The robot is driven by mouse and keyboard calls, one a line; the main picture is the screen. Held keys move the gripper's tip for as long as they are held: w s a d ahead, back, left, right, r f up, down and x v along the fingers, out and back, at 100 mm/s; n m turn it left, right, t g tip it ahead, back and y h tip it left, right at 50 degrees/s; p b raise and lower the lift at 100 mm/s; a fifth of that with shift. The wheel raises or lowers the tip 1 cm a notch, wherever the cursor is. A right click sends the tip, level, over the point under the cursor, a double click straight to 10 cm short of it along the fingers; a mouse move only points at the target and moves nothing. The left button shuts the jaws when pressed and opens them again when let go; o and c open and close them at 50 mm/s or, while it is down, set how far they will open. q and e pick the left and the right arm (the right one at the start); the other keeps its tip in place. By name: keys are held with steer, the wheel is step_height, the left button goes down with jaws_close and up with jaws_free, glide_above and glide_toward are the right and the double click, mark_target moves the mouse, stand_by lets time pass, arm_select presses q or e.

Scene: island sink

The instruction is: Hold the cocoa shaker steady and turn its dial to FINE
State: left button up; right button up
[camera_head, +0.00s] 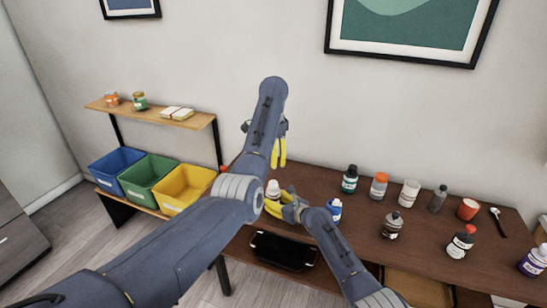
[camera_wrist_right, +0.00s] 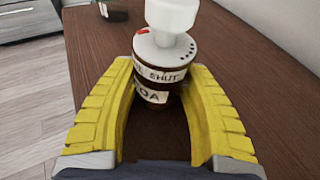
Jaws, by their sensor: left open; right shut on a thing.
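The cocoa shaker (camera_head: 273,187) stands upright near the left end of the brown table. In the right wrist view the shaker (camera_wrist_right: 152,92) has a dark brown body, a label band reading "SHUT", a lower label ending in "OA", and a pale top with a red mark, dots and a white knob. My right gripper (camera_head: 285,205) is shut on its body, with a yellow finger on each side in the wrist view (camera_wrist_right: 160,105). My left gripper (camera_head: 279,153) is open and empty above the shaker, fingers pointing down. The word FINE is not visible.
Several bottles and jars stand to the right, including a blue-labelled one (camera_head: 335,211) close to my right arm. A black tray (camera_head: 282,251) lies below the table's front. Blue, green and yellow bins (camera_head: 186,188) stand at left under a shelf (camera_head: 150,112).

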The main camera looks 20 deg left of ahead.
stand_by(0.3)
steer(key=o, duration=1.3)
